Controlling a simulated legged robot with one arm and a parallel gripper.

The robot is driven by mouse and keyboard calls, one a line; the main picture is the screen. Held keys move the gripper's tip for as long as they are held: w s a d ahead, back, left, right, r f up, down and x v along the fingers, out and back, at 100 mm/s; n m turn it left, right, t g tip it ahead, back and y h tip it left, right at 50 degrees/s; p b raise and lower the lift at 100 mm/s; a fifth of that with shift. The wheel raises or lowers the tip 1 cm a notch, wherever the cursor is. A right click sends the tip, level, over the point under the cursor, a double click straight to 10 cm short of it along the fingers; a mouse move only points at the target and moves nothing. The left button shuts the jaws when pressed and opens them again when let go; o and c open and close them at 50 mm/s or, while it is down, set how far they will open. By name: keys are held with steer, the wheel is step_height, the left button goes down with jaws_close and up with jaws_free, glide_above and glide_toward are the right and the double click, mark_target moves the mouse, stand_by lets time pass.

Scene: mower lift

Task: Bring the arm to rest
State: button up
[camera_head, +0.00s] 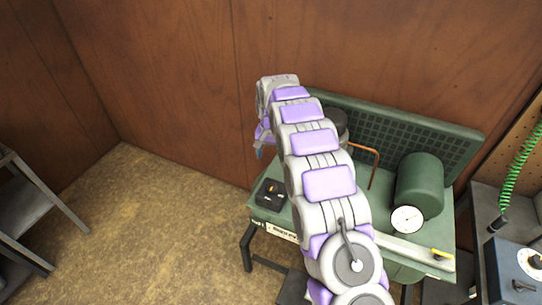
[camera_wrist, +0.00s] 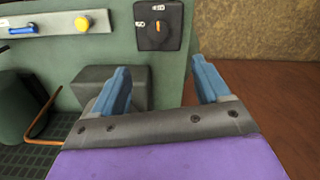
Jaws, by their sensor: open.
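My arm reaches out from the lower right of the head view over a green machine on a bench. My gripper (camera_head: 262,138) is at the far end, to the left of the machine and mostly hidden behind my own arm link. In the wrist view my gripper (camera_wrist: 164,88) shows two blue fingers set well apart, with nothing between them. A black box with an orange-marked knob (camera_wrist: 159,24) lies beyond the fingers in that view. The same black knob box (camera_head: 270,194) sits on the machine's left front corner in the head view.
The green machine (camera_head: 415,250) carries a round gauge (camera_head: 407,219), a green tank (camera_head: 419,186) and a copper pipe (camera_head: 374,165). A yellow-handled valve (camera_head: 441,254) is at its right. A grey metal stand (camera_head: 38,205) is at left. The floor (camera_head: 165,220) between is clear. Wooden walls stand behind.

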stand_by(0.3)
steer(key=s+d+r+b, duration=0.1)
steer(key=s+d+r, duration=0.3)
steer(key=s, duration=0.3)
steer(key=s+d+r+n+b, duration=0.1)
steer(key=s+d+r, duration=0.3)
steer(key=s+d, duration=0.15)
steer(key=s+d+r+b, duration=0.1)
steer(key=s+d+r, duration=0.25)
steer(key=s, duration=0.45)
steer(key=s+d+f+g+b, duration=0.1)
steer(key=s+d, duration=0.2)
steer(key=s, duration=1.1)
steer(key=s+d+f+n+b, duration=0.1)
steer(key=s+d, duration=0.2)
steer(key=s, duration=1.2)
steer(key=shift+s+d+f+g, duration=0.2)
steer(key=shift+s+f+g, duration=0.1)
steer(key=shift+g, duration=0.1)
steer(key=shift+w, duration=0.1)
